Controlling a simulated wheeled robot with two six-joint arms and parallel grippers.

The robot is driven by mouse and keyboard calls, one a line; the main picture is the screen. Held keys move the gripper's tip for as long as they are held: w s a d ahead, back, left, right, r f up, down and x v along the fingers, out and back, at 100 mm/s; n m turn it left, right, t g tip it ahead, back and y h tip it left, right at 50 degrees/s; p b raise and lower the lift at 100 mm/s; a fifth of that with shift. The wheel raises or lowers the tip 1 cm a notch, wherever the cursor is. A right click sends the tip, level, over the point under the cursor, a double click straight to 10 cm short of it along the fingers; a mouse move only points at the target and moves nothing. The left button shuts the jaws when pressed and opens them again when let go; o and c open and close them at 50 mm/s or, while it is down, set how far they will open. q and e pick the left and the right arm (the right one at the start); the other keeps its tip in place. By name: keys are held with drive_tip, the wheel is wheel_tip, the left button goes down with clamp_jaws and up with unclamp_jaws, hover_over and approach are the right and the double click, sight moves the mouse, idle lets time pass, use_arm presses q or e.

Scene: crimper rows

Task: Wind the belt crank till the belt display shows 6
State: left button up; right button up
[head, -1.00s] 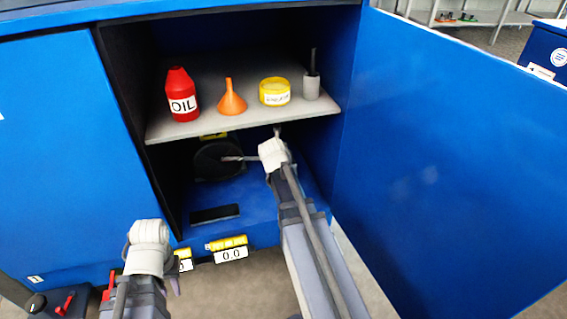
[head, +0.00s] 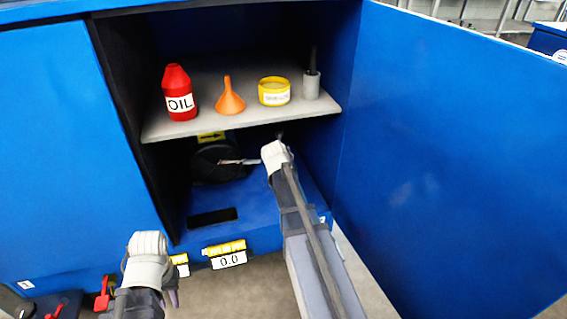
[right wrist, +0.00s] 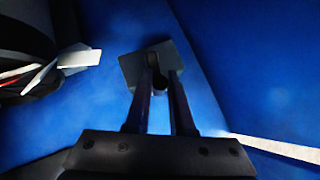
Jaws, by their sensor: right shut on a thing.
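My right arm reaches into the open blue cabinet, under the shelf. In the head view its gripper (head: 276,150) is small and its fingertips are hidden. In the right wrist view my right gripper (right wrist: 160,76) is shut on a dark knob (right wrist: 157,82), seemingly the belt crank's handle, before a small grey plate (right wrist: 131,68). A dark round drum (head: 208,163) with pale metal pieces (head: 236,162) stands left of it. A display (head: 229,260) under a yellow label reads 0.0; the label is too small to read. My left gripper (head: 168,294) hangs outside, low at left, its fingers mostly hidden.
The shelf (head: 200,124) above my right arm holds a red oil bottle (head: 178,92), an orange funnel (head: 230,98), a yellow tin (head: 274,92) and a grey cup (head: 311,86). The open door (head: 450,150) stands right. A second display (head: 181,269) is partly hidden by my left arm.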

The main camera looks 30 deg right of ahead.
clamp_jaws()
drive_tip(key=shift+w+a, duration=0.1)
drive_tip(key=w+a+m+g+h, duration=0.1)
drive_tip(key=m+g, duration=0.1)
drive_tip(key=m, duration=0.1)
drive_tip(key=w+a+m+g+h, duration=0.1)
drive_tip(key=m+g, duration=0.2)
drive_tip(key=m, duration=0.1)
drive_tip(key=w+m+g+h, duration=0.1)
drive_tip(key=w+m+g, duration=0.1)
drive_tip(key=m, duration=0.1)
drive_tip(key=shift+w+a+m, duration=0.1)
drive_tip(key=shift+a+m, duration=0.3)
drive_tip(key=shift+w+m+g, duration=0.25)
drive_tip(key=shift+m+g, duration=0.45)
drive_tip(key=shift+m, duration=0.05)
drive_tip(key=shift+w+m+g, duration=0.25)
drive_tip(key=shift+m+g, duration=0.45)
drive_tip(key=shift+m, duration=0.05)
